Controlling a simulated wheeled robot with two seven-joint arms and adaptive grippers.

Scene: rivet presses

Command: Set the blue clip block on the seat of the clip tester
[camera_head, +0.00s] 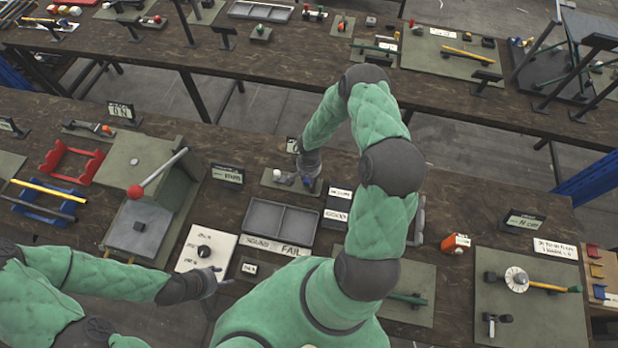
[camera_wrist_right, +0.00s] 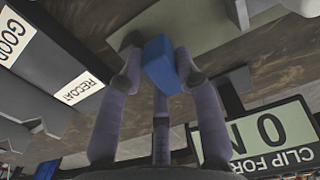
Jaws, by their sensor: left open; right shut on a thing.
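My right gripper (camera_head: 306,178) is shut on the blue clip block (camera_wrist_right: 161,64); in the right wrist view the block sits between the fingertips. In the head view the block shows as a small blue spot (camera_head: 309,182). The gripper hangs over the right part of the clip tester's small green plate (camera_head: 272,186), which has a white round knob (camera_head: 278,175). The arm and gripper hide part of the tester, and I cannot make out its seat. The clip force display (camera_wrist_right: 258,138) reads 0 N. My left gripper (camera_head: 219,281) is open and empty.
A grey divided tray (camera_head: 281,201) stands in front of the tester, with GOOD and RECOAT labels (camera_wrist_right: 75,87) nearby. A press with a red-knobbed lever (camera_head: 150,178) is at the left. A white dial panel (camera_head: 206,247) lies near my left gripper.

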